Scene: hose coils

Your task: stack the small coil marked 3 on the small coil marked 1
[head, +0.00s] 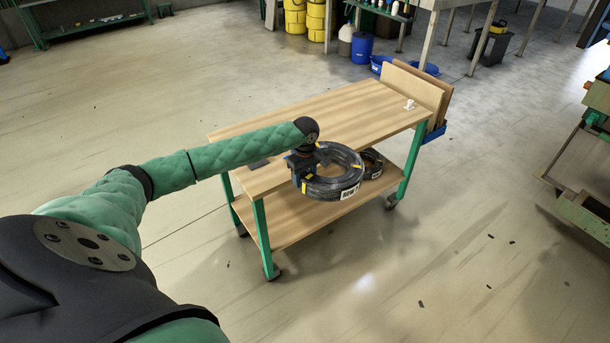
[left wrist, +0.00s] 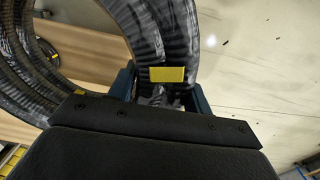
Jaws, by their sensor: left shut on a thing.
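My left gripper (head: 302,168) is shut on the rim of a black hose coil (head: 343,187) with yellow bands and a white label whose mark I cannot read surely. The held coil hangs beside and over the cart's near edge, clear of the floor. In the left wrist view the held coil (left wrist: 140,25) passes between the fingers (left wrist: 165,95), with a yellow band near the grip. A smaller-looking dark coil (head: 372,164) with a white label lies on the cart's lower shelf, partly hidden behind the held one. Its mark is unreadable. My right gripper is out of view.
The wooden cart (head: 335,110) has green legs, wheels and a lower shelf (head: 290,222). Its top is mostly clear, with a small white item (head: 409,105) and upright boards (head: 417,88) at the far end. A green bench (head: 585,170) stands at the right. The floor between is open.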

